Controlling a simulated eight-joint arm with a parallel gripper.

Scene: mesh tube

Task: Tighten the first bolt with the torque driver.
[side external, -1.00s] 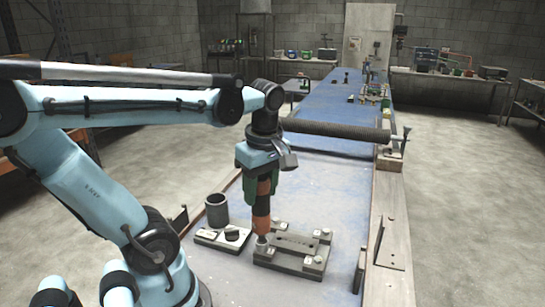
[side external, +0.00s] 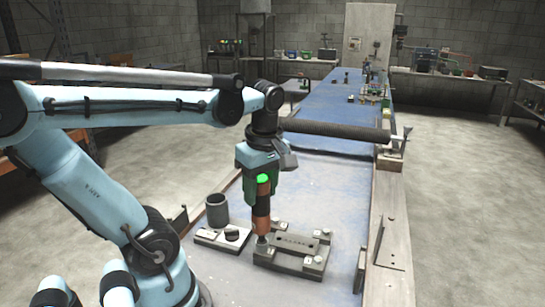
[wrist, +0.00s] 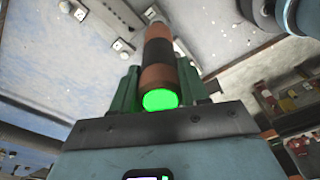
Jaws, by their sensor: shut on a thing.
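My gripper (side external: 259,186) has green fingers and is shut on the torque driver (side external: 261,219), an orange and dark banded cylinder held nearly upright. A bright green light glows on the driver's top end. In the wrist view the driver (wrist: 158,62) stands between the fingers (wrist: 158,85), its green end facing me. Its lower tip is at the near left corner of a grey fixture plate (side external: 285,258), over the bolt there. The tip hides that bolt, so I cannot see how it is seated. Other bolts (side external: 308,261) stand at the plate's other corners.
A dark grey cup (side external: 217,211) stands on a light base plate (side external: 208,237) left of the fixture. A long dark mesh tube (side external: 335,130) lies across the bench behind my gripper. An upright bracket (side external: 378,243) is at the right edge. Blue bench top right of the fixture is clear.

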